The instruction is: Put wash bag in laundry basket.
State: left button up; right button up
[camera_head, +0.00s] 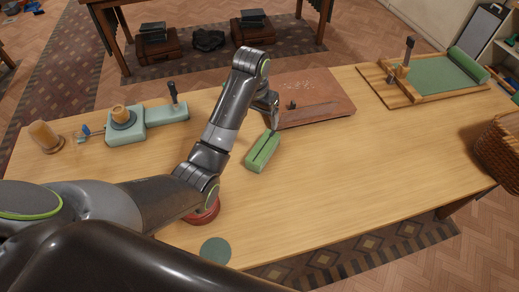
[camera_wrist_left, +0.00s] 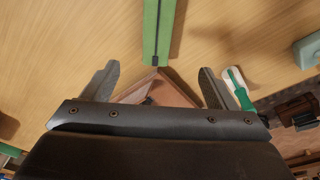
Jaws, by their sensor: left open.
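The wash bag (camera_head: 263,152) is a small green block-like pouch with a dark zip line along its top. It lies on the wooden table near the middle. My left gripper (camera_head: 272,110) is just above and beyond its far end. In the left wrist view the bag (camera_wrist_left: 158,30) lies ahead of the open, empty fingers (camera_wrist_left: 160,70), its near end close to the line between their tips. The laundry basket (camera_head: 500,152) is brown wicker, at the right edge, partly cut off. My right gripper is not in view.
A reddish-brown board (camera_head: 315,100) lies behind the bag. A mint-green device (camera_head: 150,118) and a jar (camera_head: 45,136) stand at left. A wooden tray with a green mat (camera_head: 440,78) is at back right. A red round thing (camera_head: 204,212) is under my arm. The table's right front is clear.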

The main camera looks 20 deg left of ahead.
pick_arm(q)
jog(key=b, duration=0.4)
send_near(263, 146)
jog(key=f, duration=0.1)
jog(key=f+p, duration=0.1)
jog(key=f, duration=0.1)
jog(key=w+f, duration=0.1)
jog(key=shift+d+f, duration=0.25)
jog(key=shift+f, duration=0.1)
jog(key=shift+w+f, duration=0.1)
jog(key=shift+f, duration=0.15)
jog(key=shift+f+p, duration=0.4)
jog(key=shift+f, duration=0.1)
notch_tip(263, 146, down, 3)
jog(key=shift+w+f, duration=0.1)
jog(key=shift+w+f+p, duration=0.1)
jog(key=shift+f+p, duration=0.2)
jog(key=shift+f, duration=0.3)
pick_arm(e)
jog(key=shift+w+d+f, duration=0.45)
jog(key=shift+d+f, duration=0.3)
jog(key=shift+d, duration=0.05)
